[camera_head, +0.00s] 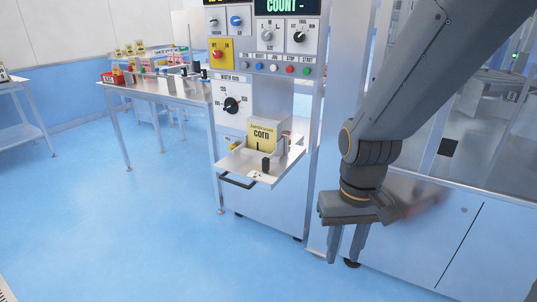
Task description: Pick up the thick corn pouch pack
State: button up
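A yellow corn pouch pack (262,136) stands on a small metal shelf (232,162) that juts from the front of the machine. The word "corn" faces me, and its lower edge is partly hidden by a small black block at the shelf's front. My gripper (345,255) hangs to the right of the shelf and lower than it, apart from the pack. Its two fingers point down with a gap between them, and nothing shows between them.
The machine panel (262,62) with knobs and coloured buttons rises behind the shelf. A black handle (237,182) sticks out under the shelf's front. A metal table (165,92) with small items stands at the left. Open blue floor (120,235) lies in front.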

aim_at(263, 133)
jog(key=u, duration=0.1)
jog(key=i, duration=0.8)
jog(key=u, duration=0.6)
jog(key=i, duration=0.9)
jog(key=u, duration=0.4)
